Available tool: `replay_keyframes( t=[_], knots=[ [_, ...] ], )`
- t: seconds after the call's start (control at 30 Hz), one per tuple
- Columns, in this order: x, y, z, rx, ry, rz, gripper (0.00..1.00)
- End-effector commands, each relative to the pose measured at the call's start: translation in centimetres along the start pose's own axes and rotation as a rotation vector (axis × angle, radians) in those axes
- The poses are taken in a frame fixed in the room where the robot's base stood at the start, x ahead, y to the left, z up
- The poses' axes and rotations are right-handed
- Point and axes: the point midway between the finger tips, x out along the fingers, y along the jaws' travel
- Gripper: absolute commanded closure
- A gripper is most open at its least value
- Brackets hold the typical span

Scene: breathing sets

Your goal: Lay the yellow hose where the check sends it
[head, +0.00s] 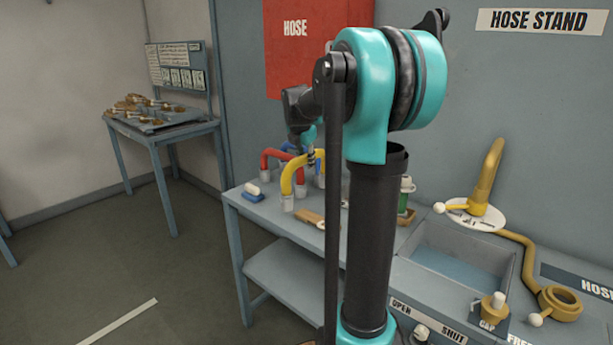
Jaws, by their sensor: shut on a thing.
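The yellow hose (288,178) is a bent arch with pale grey ends, at the left part of the blue-grey bench (285,222). My gripper (311,158) is at the top of its arch and is shut on it. I cannot tell whether the hose's ends touch the bench. A red hose (270,153) arches just behind and to the left. A blue hose (320,180) shows partly behind the yellow one. My arm hides part of the bench. A red sign reading HOSE (293,40) hangs on the wall above.
A sunken basin (460,262) lies right, with a yellow spout (488,175) on a white dial (470,217) behind it. A brass ring fitting (560,302), cap (493,308) and OPEN/SHUT control (422,333) are nearby. A brush (253,193) lies left. A side table (150,130) holds brass parts.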

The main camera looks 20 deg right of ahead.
Motion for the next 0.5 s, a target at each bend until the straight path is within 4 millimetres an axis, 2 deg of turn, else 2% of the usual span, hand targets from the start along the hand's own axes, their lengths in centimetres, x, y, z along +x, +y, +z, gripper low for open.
replay_keyframes(
  t=[0.1,0.33,0.5],
  knots=[
    [1.2,-0.2,-0.5,0.0,0.0,0.0,1.0],
    [2.5,-0.5,-1.0,0.0,0.0,0.0,1.0],
    [4.5,-0.9,-1.8,0.0,0.0,0.0,1.0]
  ],
)
